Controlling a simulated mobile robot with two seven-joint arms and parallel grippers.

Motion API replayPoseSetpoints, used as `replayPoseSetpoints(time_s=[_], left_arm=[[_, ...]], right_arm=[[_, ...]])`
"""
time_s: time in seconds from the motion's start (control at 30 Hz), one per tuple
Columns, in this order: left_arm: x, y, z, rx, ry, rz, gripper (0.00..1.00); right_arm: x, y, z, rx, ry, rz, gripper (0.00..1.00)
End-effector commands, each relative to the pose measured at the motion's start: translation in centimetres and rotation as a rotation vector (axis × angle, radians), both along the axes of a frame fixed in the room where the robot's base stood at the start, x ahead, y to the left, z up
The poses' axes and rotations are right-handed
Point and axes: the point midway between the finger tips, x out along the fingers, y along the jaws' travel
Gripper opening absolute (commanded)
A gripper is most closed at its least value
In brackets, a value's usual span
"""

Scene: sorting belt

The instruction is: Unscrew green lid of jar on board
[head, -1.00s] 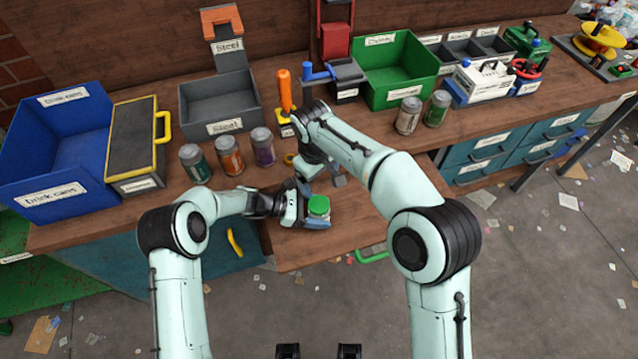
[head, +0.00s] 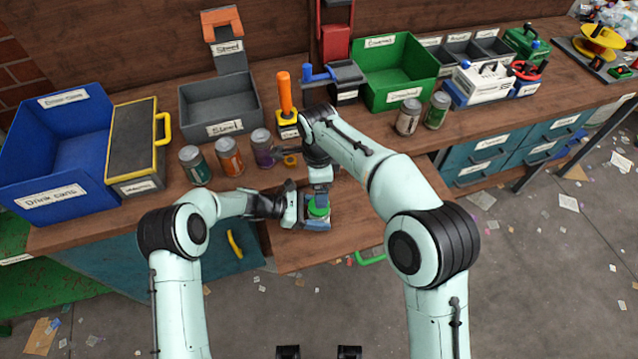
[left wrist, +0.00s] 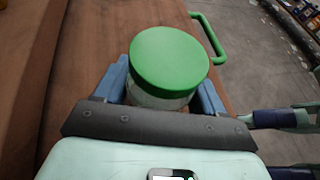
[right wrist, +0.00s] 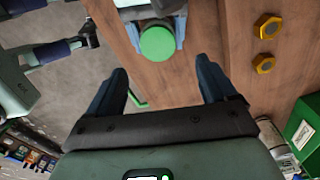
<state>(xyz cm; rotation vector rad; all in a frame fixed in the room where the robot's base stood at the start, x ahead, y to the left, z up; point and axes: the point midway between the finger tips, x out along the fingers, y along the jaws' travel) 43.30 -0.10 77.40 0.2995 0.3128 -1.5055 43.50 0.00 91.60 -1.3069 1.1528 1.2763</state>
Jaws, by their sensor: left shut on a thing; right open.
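The jar with its green lid (head: 318,209) stands on the wooden board (head: 345,235) in the head view. In the left wrist view the round green lid (left wrist: 169,60) sits on top of the clear jar body (left wrist: 158,99). My left gripper (head: 312,220) is shut on the jar body from the left, with a blue finger on each side below the lid. My right gripper (right wrist: 160,85) is open and empty. In the right wrist view the green lid (right wrist: 157,44) lies beyond its fingertips, not between them. In the head view my right fingers partly cover the lid.
Two yellow nuts (right wrist: 265,42) lie on the wood. Several cans stand behind, including an orange one (head: 229,157) and a purple one (head: 263,149). A grey steel bin (head: 222,105) and an open green bin (head: 398,70) stand farther back. A green handle (left wrist: 208,36) projects beyond the board.

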Motion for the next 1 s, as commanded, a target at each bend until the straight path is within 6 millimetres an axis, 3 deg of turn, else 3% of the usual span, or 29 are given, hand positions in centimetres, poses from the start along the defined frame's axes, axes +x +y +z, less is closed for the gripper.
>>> replayPoseSetpoints(time_s=[0.27, 0.7, 1.0], left_arm=[[0.0, 0.0, 0.0, -0.001, 0.000, 0.000, 0.00], [0.0, 0.0, 0.0, -0.001, 0.000, 0.000, 0.00], [0.0, 0.0, 0.0, -0.001, -0.001, 0.000, 0.00]], right_arm=[[-0.2, 0.0, -0.5, 0.012, 0.014, -0.191, 0.85], [-0.2, 0.0, -6.7, 0.011, 0.015, -0.193, 0.85], [-0.2, 0.0, -8.1, 0.013, 0.013, -0.192, 0.85]])
